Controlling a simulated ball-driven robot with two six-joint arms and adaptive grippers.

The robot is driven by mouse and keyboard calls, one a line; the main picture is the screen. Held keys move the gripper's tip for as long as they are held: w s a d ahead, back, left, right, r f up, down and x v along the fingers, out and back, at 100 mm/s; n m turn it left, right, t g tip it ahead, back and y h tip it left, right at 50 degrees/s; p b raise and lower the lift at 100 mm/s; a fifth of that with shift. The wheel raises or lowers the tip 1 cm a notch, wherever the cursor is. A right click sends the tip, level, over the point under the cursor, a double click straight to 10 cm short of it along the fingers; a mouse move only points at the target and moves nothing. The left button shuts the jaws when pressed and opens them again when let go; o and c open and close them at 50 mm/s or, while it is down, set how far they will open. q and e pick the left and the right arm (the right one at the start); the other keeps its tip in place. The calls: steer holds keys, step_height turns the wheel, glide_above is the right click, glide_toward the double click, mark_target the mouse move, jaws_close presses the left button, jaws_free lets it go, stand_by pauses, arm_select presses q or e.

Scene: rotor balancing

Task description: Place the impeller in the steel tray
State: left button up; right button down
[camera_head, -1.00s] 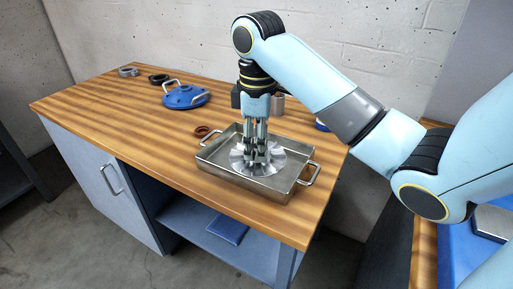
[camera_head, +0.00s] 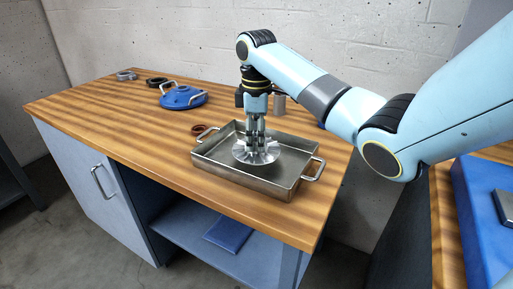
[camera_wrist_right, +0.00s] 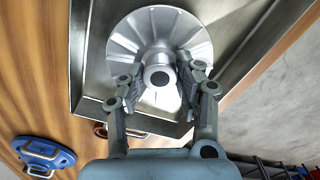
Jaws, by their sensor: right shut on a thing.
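The impeller (camera_head: 256,153) is a silver finned disc with a central hub. In the right wrist view the impeller (camera_wrist_right: 160,35) fills the upper middle, its hub between the fingers. My right gripper (camera_head: 256,143) points straight down and is shut on the hub. In the right wrist view its fingers (camera_wrist_right: 160,82) sit on both sides of the hub. The steel tray (camera_head: 240,183) is a rectangular pan with a handle at each end, on the wooden bench. The impeller is over the tray's left-middle part; I cannot tell whether it touches the floor. My left gripper is out of view.
A blue lid-like part with a handle (camera_head: 183,97) sits further back on the bench (camera_head: 110,115). A brown ring (camera_head: 198,129) lies by the tray's left handle. A dark ring (camera_head: 157,81) and a grey part (camera_head: 126,75) lie at the far left.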

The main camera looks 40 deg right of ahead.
mark_target(256, 139)
step_height(256, 139, down, 2)
steer(key=shift+f, duration=0.2)
steer(key=c, duration=0.9)
jaws_free()
steer(key=shift+f, duration=0.1)
step_height(256, 139, up, 10)
steer(key=shift+r+p, duration=0.2)
steer(key=shift+p, duration=0.4)
steer(key=shift+r+p, duration=0.65)
steer(key=shift+r, duration=0.35)
